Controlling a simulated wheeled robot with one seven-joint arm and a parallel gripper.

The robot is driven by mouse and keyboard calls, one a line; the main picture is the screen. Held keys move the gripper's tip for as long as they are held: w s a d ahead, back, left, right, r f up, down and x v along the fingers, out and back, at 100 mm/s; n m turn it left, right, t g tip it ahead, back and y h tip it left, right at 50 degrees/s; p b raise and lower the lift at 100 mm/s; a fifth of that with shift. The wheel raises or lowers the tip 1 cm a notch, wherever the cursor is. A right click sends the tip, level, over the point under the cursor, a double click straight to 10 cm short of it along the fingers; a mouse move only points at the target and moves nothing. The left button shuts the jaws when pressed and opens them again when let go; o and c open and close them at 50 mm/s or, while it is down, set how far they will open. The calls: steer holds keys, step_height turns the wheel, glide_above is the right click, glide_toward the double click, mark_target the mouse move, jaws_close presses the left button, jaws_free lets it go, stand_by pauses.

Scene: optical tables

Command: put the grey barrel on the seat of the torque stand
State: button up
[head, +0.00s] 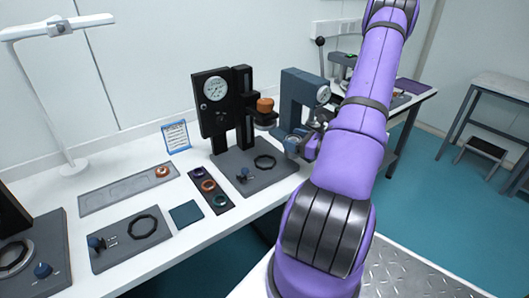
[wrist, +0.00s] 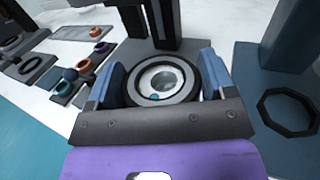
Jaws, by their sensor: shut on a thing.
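My gripper (head: 305,140) is shut on the grey barrel (head: 292,147), above the table's right part. In the wrist view the barrel (wrist: 143,80) sits between the two blue jaws (wrist: 161,82), its round open end facing the camera, with a small teal spot on it. Two stands carry dials: a black one (head: 208,118) with an orange knob, and a blue-grey one (head: 292,95) behind my gripper. I cannot tell which is the torque stand. A black octagonal ring (wrist: 288,112) lies on a blue-grey base in the wrist view.
A dark tray (head: 224,207) holds purple, orange and teal rings. A grey plate (head: 125,252) with an octagonal ring and blue knob lies further left, beside a teal pad (head: 186,213). A white lamp (head: 70,165) stands at the back left. The table front is partly clear.

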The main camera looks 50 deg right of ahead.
steer(key=shift+w+a+f, duration=0.75)
steer(key=shift+w+a, duration=0.3)
steer(key=shift+w, duration=0.3)
steer(key=shift+w+a+f, duration=0.75)
steer(key=shift+w+a, duration=0.3)
steer(key=shift+w, duration=0.3)
steer(key=shift+w+a+f, duration=0.75)
steer(key=shift+w+a, duration=0.3)
steer(key=shift+w, duration=0.3)
steer(key=o, duration=1)
steer(key=shift+f, duration=0.1)
steer(key=shift+o, duration=0.2)
steer(key=s, duration=0.4)
steer(key=s+d, duration=0.1)
steer(key=s, duration=0.3)
steer(key=s+d, duration=0.1)
steer(key=s, duration=0.3)
